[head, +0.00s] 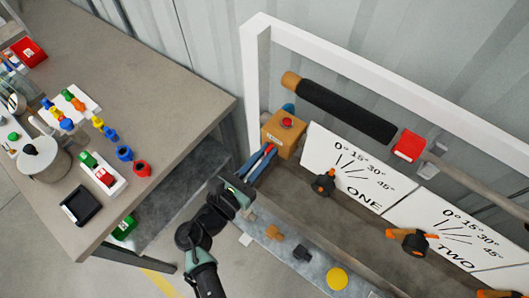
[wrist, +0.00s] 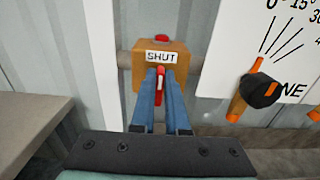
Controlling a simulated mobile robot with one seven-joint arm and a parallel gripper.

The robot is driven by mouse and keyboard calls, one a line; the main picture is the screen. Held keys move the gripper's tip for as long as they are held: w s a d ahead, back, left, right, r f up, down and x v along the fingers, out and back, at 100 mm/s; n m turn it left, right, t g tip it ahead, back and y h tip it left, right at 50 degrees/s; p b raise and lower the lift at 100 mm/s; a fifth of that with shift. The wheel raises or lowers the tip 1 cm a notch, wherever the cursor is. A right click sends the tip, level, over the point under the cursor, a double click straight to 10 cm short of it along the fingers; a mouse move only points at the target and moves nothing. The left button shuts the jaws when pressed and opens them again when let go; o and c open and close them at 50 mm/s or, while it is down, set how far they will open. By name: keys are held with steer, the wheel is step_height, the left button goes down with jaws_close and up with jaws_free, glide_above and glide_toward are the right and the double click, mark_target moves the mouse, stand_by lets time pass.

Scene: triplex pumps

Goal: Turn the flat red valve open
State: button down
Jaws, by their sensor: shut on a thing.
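The flat red valve (wrist: 160,86) shows in the wrist view as a narrow red piece with a pale edge, between the two blue fingers of my gripper (wrist: 160,76). The fingers are closed on it from both sides. It sits in front of an orange-tan box (wrist: 184,63) with a white "SHUT" label (wrist: 161,57). In the head view my gripper (head: 265,154) reaches up to the front of the same box (head: 283,133). The fingers cover much of the valve, so its exact angle is hard to tell.
A red button (head: 286,122) tops the box. Right of it are white dial plates marked ONE (head: 350,157) and TWO (head: 440,232), with orange-black handles (head: 323,183). A white frame (head: 252,85) surrounds the rig. A cluttered table (head: 180,90) stands left.

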steer(key=shift+f+m, duration=0.1)
steer(key=shift+m, duration=0.3)
steer(key=m+b, duration=1)
steer(key=m, duration=0.1)
steer(key=d+f+m+b, duration=0.1)
steer(key=m+b, duration=0.4)
steer(key=m, duration=0.1)
steer(key=shift+s+f, duration=0.1)
steer(key=shift+s, duration=0.25)
stand_by(0.4)
steer(key=c, duration=0.9)
jaws_free()
steer(key=shift+s+a, duration=0.1)
